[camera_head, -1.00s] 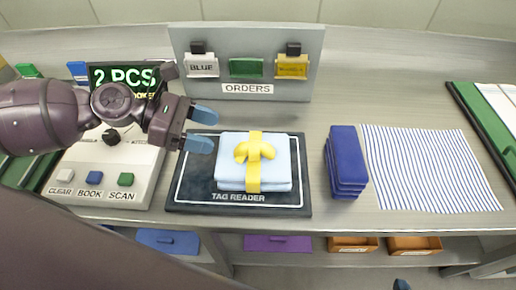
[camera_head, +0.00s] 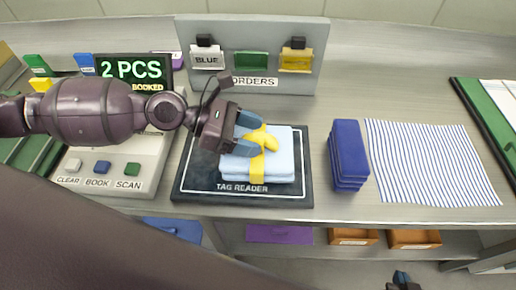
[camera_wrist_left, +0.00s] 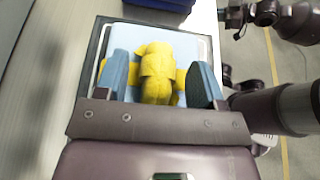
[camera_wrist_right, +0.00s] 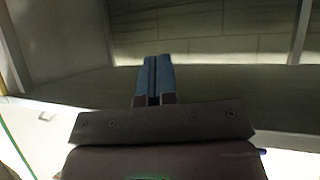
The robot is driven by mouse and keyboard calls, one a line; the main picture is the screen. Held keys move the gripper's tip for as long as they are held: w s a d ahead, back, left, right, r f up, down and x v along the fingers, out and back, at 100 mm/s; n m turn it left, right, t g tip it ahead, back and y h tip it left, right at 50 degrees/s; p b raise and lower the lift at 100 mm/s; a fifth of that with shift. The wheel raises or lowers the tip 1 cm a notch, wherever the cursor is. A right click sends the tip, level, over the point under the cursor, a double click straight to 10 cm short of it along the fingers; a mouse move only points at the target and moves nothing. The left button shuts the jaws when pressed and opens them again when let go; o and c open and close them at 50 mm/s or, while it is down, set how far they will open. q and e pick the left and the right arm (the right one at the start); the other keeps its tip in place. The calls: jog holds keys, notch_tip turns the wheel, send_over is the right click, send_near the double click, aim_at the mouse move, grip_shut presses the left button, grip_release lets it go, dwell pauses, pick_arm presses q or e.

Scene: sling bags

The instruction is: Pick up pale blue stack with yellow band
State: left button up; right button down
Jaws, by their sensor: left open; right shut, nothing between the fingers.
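The pale blue stack (camera_head: 278,164) with its yellow band (camera_head: 258,167) and knot lies on the black tag reader (camera_head: 200,188). My left gripper (camera_head: 248,134) is open at the stack's upper left side. In the left wrist view its blue fingers (camera_wrist_left: 160,82) stand apart on either side of the yellow knot (camera_wrist_left: 158,72), with the stack (camera_wrist_left: 125,40) beyond. Whether they touch the stack cannot be told. My right gripper (camera_head: 401,282) is at the bottom edge, below the counter; its fingers (camera_wrist_right: 153,80) are shut and empty in the right wrist view.
A dark blue stack (camera_head: 348,152) and a striped cloth (camera_head: 428,160) lie right of the reader. The orders board (camera_head: 250,85) stands behind. The button console (camera_head: 120,178) is to the left, with a display (camera_head: 138,70) reading 2 PCS booked. Bins (camera_head: 352,237) sit under the counter.

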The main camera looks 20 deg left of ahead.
pick_arm(q)
jog(key=shift+x, duration=0.9)
jog(key=shift+c, duration=0.4)
grip_shut()
